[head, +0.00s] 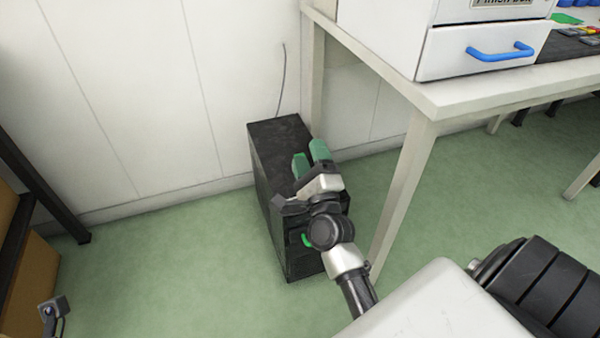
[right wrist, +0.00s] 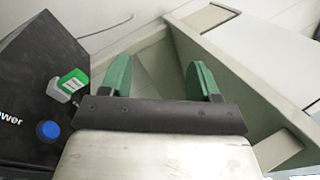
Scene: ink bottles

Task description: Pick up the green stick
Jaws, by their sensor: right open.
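The green stick (right wrist: 73,80) shows in the right wrist view, a small green block with a pale grey part, at the dark face of the black computer tower (right wrist: 25,75). In the head view a small green patch (head: 306,240) shows on the tower's front beside my arm; I cannot tell surely that it is the stick. My right gripper (head: 309,158) is open and empty, with green fingers, in front of the tower in the head view. In the right wrist view its fingers (right wrist: 160,75) stand apart, to the right of the stick. My left gripper's fingers are not in view.
A blue button (right wrist: 47,130) is on the tower below the stick. A white table (head: 440,97) with a blue-handled drawer (head: 480,55) stands to the right, its leg (head: 404,195) close to my right arm. A thin cable (head: 283,80) hangs on the wall. Green floor (head: 180,270) is clear on the left.

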